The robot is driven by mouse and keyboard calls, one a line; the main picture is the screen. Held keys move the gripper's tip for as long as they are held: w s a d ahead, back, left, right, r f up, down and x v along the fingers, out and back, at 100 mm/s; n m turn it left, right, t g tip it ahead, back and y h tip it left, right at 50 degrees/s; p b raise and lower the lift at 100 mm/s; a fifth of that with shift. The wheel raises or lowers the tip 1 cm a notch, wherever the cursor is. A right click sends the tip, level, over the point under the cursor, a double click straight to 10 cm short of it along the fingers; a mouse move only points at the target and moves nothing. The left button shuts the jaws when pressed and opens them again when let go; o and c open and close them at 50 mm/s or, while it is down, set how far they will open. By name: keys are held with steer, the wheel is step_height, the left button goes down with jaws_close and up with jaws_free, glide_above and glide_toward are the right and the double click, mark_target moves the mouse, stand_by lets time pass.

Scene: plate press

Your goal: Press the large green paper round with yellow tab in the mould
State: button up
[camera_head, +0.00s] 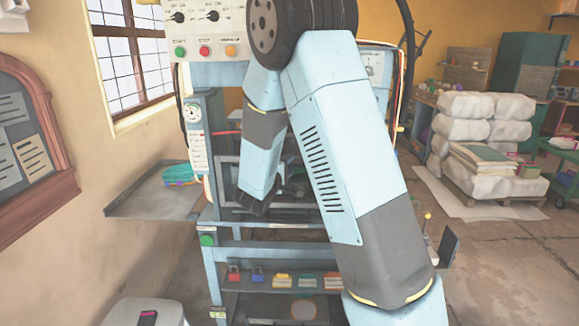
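My light blue arm reaches across the middle of the view. Its far end, with my gripper (251,206) as a small dark tip, points down in front of the press (224,218). The gripper is too small and shadowed to tell whether it is open or holds anything. A small pile of teal-green pieces (181,174) with some purple lies on the grey side tray (140,205) left of the press. I cannot tell whether a large green round with a yellow tab is among them. The mould is not clearly seen; my arm covers much of the press opening.
A control panel (222,46) with green, red and orange buttons is above. A lower shelf (262,288) holds several small coloured items. A grey bin (147,313) stands at front left.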

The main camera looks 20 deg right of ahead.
jaws_close()
stand_by(0.4)
